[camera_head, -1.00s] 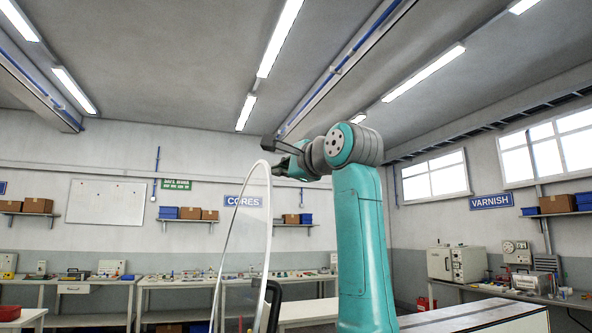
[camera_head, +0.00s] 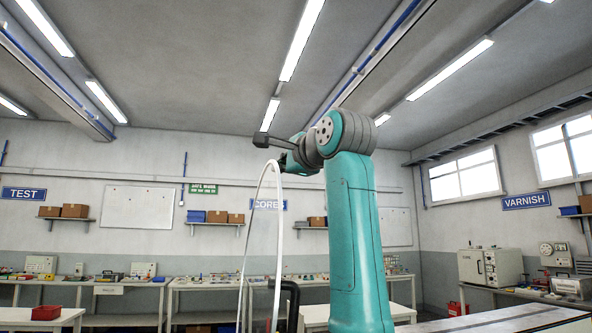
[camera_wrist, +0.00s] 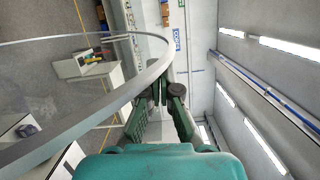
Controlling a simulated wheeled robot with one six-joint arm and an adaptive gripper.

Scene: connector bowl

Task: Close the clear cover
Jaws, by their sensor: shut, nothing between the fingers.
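The clear cover (camera_head: 262,245) is a see-through round pane with a pale rim. It stands up on edge, seen nearly edge-on, in the middle of the head view; its lower part is cut off by the frame. My gripper (camera_head: 278,163) is at the top of its rim in the head view. In the wrist view the cover's rim (camera_wrist: 100,103) curves from the lower left up past my gripper (camera_wrist: 168,92). The fingers are shut with nothing between them, close to the rim; I cannot tell whether they touch it.
A dark handle-like bar (camera_head: 290,305) stands just right of the cover. Cluttered workbenches (camera_head: 120,283) line the far wall. A small white table with a red bin (camera_head: 46,312) is at the lower left. A pale bench top (camera_head: 500,322) is at the lower right.

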